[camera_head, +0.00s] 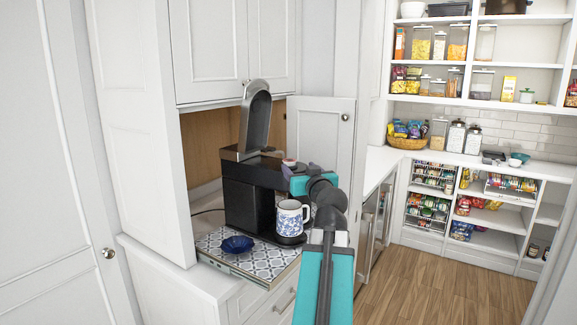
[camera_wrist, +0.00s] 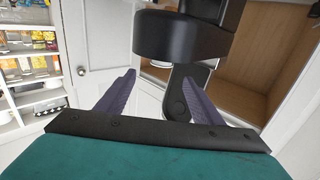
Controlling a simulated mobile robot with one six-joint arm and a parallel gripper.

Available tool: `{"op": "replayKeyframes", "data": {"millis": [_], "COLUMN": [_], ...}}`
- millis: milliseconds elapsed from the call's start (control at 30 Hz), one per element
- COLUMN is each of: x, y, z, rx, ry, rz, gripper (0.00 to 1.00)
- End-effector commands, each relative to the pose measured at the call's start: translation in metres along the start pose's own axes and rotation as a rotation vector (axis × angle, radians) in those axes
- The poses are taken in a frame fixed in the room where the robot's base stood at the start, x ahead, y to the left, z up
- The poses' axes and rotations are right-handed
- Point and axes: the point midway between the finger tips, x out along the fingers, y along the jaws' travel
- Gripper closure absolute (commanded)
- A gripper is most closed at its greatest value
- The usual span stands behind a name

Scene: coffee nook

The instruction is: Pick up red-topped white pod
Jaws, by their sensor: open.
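A small pod (camera_head: 289,161), pale with a reddish top, sits on the upper front of the black coffee machine (camera_head: 250,200). In the upside-down wrist view, a small whitish piece (camera_wrist: 160,64), seemingly the pod, shows at the edge of the machine's round dark part (camera_wrist: 185,36). My gripper (camera_head: 290,172) is beside the pod at the machine's front. In the wrist view my gripper's purple fingers (camera_wrist: 158,77) are spread apart, with nothing held between them. Whether a finger touches the pod or machine cannot be told.
The machine's lid (camera_head: 256,116) stands raised behind the pod. A blue-patterned white mug (camera_head: 291,217) stands under the machine's front. A dark blue bowl (camera_head: 237,244) sits on the patterned tray (camera_head: 211,240). An open cabinet door (camera_head: 325,135) stands close at the right.

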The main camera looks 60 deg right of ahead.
Motion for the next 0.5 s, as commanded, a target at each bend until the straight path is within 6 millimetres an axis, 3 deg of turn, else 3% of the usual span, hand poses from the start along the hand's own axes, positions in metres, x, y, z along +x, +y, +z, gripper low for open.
{"op": "replayKeyframes", "data": {"millis": [500], "x": [0.055], "y": [-0.001], "z": [-0.001], "rx": [0.001], "ry": [0.000], "rz": [-0.002], "gripper": [0.39]}}
